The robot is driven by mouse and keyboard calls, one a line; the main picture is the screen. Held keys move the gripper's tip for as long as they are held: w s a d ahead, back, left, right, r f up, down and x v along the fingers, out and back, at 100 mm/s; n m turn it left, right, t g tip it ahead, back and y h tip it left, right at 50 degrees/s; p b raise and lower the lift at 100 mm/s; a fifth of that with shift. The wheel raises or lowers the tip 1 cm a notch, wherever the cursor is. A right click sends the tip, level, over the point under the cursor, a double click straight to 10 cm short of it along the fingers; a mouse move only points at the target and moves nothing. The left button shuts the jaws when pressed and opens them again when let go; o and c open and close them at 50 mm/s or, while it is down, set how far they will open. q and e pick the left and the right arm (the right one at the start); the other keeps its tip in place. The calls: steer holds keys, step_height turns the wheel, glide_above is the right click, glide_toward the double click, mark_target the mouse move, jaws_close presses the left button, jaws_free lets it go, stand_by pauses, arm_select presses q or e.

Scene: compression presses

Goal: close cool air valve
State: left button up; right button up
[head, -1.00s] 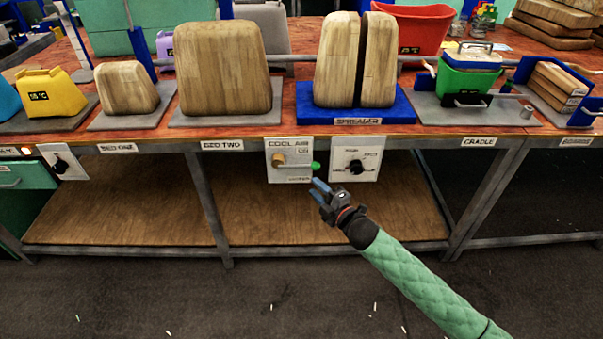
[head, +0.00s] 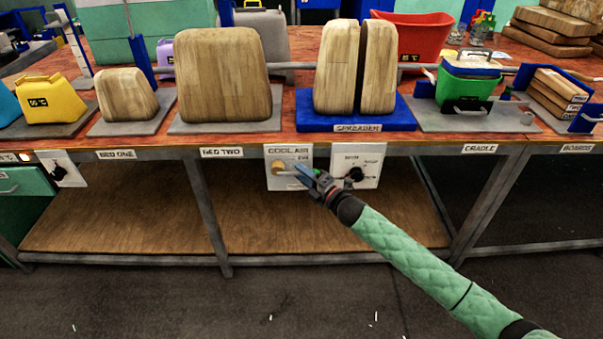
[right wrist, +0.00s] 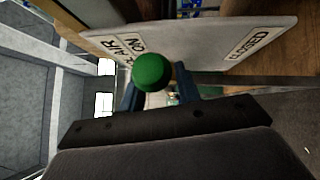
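The cool air valve is on a white panel (head: 275,184) below the table's front edge. Its brass hub (head: 278,166) shows, with a lever pointing right behind my gripper. My right gripper (head: 303,177) is at the lever's end and hides the lever's green ball in the head view. In the right wrist view the green ball (right wrist: 151,72) is close to the open fingers (right wrist: 158,95), overlapping the left one, with a gap to the right one. I cannot tell whether they touch. My left gripper is out of view.
A second white panel with a black dial (head: 355,174) is just right of the valve, partly behind my gripper. The wooden lower shelf (head: 120,220) is bare. Wooden blocks on a blue spreader base (head: 355,115) stand on the table above.

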steer(key=shift+w+a, duration=0.25)
jaws_close()
